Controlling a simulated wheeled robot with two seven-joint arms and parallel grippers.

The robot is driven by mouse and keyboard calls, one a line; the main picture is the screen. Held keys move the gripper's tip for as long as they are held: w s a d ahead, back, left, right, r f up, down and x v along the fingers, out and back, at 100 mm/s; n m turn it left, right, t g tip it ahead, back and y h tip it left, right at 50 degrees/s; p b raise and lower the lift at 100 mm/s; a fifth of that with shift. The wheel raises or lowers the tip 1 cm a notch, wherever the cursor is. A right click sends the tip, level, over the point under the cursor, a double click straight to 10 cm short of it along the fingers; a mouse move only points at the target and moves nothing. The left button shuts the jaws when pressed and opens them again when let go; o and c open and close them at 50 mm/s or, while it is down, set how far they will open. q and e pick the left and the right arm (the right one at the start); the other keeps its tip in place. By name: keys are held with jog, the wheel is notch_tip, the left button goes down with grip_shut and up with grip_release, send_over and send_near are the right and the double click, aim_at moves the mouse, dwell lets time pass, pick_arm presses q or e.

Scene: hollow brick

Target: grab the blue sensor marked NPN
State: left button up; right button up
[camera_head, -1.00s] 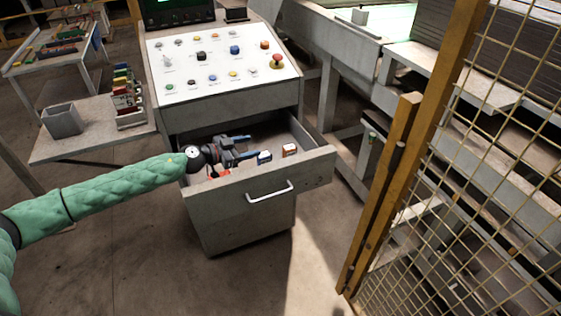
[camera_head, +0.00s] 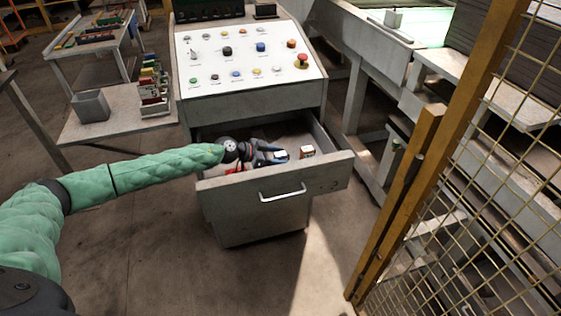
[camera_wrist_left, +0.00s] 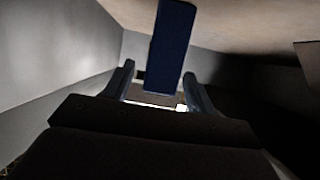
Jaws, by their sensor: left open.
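A small blue and white block (camera_head: 281,155), taken as the blue sensor, lies in the open drawer (camera_head: 319,180). Any marking on it is too small to read. My left gripper (camera_head: 275,154) is inside the drawer, its fingertips right at the block. In the left wrist view the blue block (camera_wrist_left: 172,45) stands between and beyond the two open fingers (camera_wrist_left: 158,88). I cannot tell whether a finger touches it. My right gripper is not in view.
An orange and white block (camera_head: 307,152) lies to the right in the drawer. Something red (camera_head: 235,170) lies under my left wrist. The drawer's front wall has a handle (camera_head: 283,193). A control panel (camera_head: 250,55) stands above, and a mesh fence (camera_head: 470,190) at right.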

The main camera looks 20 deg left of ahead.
pick_arm(q)
jog(key=shift+x, duration=1.3)
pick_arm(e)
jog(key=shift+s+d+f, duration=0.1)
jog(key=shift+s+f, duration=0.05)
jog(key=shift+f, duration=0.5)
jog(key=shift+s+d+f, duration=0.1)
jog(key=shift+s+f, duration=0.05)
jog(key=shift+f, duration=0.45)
pick_arm(q)
jog(key=c, duration=1)
jog(key=shift+c, duration=0.5)
jog(key=shift+r, duration=0.15)
